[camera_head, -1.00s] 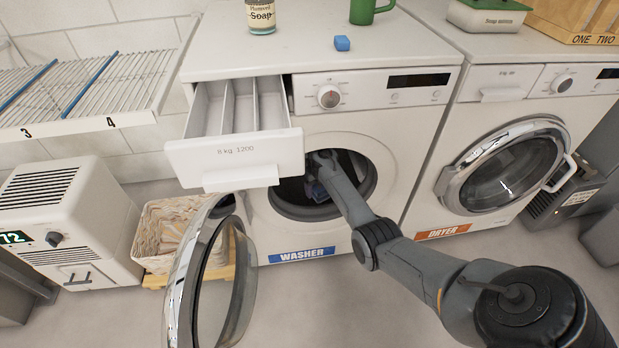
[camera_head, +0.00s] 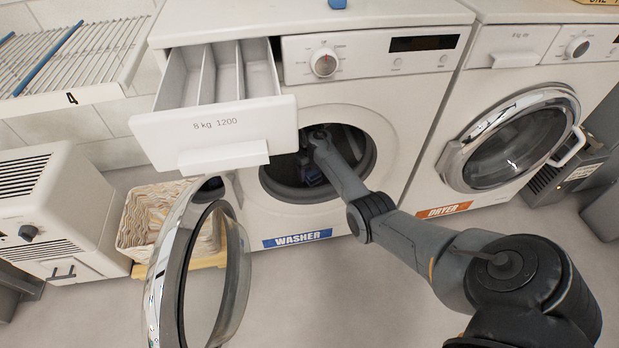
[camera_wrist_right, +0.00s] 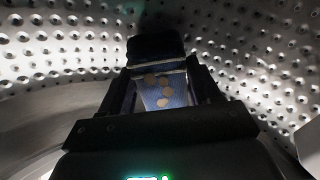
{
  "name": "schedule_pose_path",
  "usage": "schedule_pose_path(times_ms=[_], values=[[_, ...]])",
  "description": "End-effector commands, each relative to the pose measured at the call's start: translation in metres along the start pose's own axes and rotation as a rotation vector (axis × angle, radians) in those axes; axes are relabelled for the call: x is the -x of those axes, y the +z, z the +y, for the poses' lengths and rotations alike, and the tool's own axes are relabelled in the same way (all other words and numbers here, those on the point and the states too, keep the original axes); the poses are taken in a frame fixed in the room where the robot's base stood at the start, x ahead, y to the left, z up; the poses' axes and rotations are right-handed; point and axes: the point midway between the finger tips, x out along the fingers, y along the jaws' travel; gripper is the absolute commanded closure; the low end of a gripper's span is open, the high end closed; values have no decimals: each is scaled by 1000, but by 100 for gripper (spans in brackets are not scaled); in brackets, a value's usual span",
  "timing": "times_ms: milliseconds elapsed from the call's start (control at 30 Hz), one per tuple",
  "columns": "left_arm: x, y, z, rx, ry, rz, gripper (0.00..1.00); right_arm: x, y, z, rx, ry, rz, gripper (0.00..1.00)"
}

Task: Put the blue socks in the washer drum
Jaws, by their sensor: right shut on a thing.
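The washer (camera_head: 385,75) stands in the middle with its round door (camera_head: 165,270) swung open to the left. My right arm reaches into the dark washer drum (camera_head: 355,155). My right gripper (camera_head: 308,165) is inside the opening and mostly in shadow. In the right wrist view, the perforated metal drum wall (camera_wrist_right: 245,50) surrounds my right gripper (camera_wrist_right: 160,82). It is shut on the blue socks (camera_wrist_right: 178,92), which show as blue cloth with tan dots between the fingers; a dark part sticks out beyond them. My left gripper is not in view.
The detergent drawer (camera_head: 215,125) is pulled out above and left of the opening. The dryer (camera_head: 520,140), door closed, stands to the right. A patterned basket (camera_head: 150,215) and a white appliance (camera_head: 60,205) are on the left. The floor in front is clear.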

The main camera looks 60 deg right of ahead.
Motion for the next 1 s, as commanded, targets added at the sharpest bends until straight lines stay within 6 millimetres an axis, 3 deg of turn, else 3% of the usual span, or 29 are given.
schedule_pose_path(times_ms=[33, 167, 633, 667, 700, 800, 1000], values=[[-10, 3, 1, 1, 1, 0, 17, -12, 0, 0, 2, 0, 2, 67], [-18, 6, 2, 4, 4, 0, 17, -26, 0, 0, 1, 1, 1, 67], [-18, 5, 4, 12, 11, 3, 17, -30, 0, 0, 1, 1, 1, 67], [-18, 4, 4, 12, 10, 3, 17, -29, 0, 0, 1, 1, 1, 33], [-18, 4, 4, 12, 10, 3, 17, -29, 0, 0, 1, 1, 1, 27], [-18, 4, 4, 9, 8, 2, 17, -29, 0, 0, 1, 1, 1, 12], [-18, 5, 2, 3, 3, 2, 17, -29, 0, 0, 1, 1, 1, 12]])
